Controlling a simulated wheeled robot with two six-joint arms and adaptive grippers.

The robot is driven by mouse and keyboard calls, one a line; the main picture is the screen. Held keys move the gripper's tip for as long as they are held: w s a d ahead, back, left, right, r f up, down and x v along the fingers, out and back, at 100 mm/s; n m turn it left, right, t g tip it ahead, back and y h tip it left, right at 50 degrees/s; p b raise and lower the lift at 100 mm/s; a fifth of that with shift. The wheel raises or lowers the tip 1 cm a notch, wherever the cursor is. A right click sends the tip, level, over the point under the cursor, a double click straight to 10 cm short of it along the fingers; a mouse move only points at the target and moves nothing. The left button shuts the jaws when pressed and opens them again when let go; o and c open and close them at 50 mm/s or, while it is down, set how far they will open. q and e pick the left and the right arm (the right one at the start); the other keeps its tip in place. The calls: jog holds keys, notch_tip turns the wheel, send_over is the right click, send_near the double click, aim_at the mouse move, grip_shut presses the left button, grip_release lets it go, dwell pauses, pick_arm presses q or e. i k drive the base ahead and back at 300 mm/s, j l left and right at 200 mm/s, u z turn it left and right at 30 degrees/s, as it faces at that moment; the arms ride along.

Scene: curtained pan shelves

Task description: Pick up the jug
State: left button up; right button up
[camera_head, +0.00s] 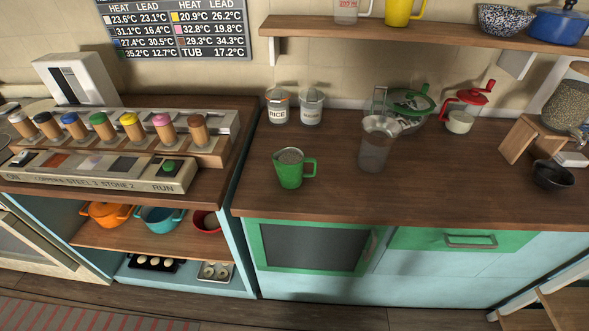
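Several jug-like vessels show, and I cannot tell which one the task names. A green jug (290,172) with a handle on its right stands upright on the wooden counter, with something greyish inside its rim. A clear, tall jug (374,150) stands further right on the counter; a grey metal piece (380,98) rises behind or out of it. A yellow jug (398,12) and a clear measuring jug (346,10) stand on the wall shelf, cut off by the top edge. Neither of my grippers is in view.
Jars labelled RICE (278,108) and another jar (311,108) stand behind the green jug. The counter front (350,205) is clear.

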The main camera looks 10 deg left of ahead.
aim_at(288, 162)
jog(key=i+l+u, duration=0.25)
jog(key=l, duration=0.4)
jog(key=i+l+u, duration=0.1)
jog(key=l+u, duration=0.2)
jog(key=l, duration=0.35)
jog(key=l+u, duration=0.25)
jog(key=l, duration=0.4)
jog(key=i, duration=0.05)
